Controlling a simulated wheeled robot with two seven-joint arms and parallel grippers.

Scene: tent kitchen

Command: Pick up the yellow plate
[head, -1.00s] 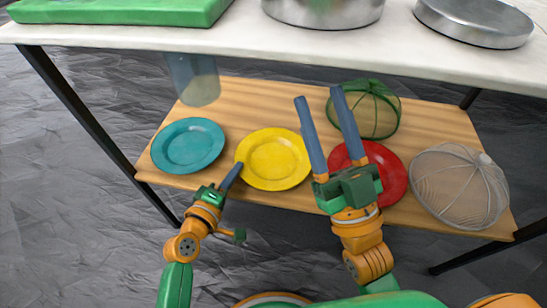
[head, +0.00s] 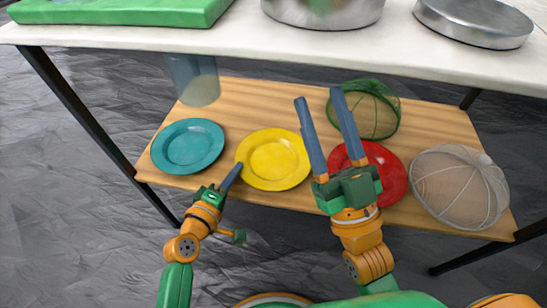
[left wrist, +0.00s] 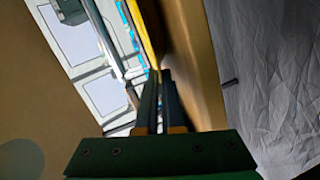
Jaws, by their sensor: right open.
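The yellow plate (head: 275,158) lies on the wooden lower shelf, between the teal plate and the red plate. My left gripper (head: 239,165) is at its left front rim. In the left wrist view the fingers (left wrist: 161,74) are close together, with a thin yellow edge of the plate (left wrist: 146,45) running down to their tips. They look shut on the rim. My right gripper (head: 316,95) is open and empty, its fingers raised above the shelf between the yellow and red plates. It hides part of the red plate.
On the wooden shelf (head: 240,95) are a teal plate (head: 188,146), a red plate (head: 389,178), a green mesh dome (head: 378,112), a pale mesh dome (head: 455,185) and a clear container (head: 195,80). The white worktop (head: 250,45) overhangs the back, carrying metal pans and a green board.

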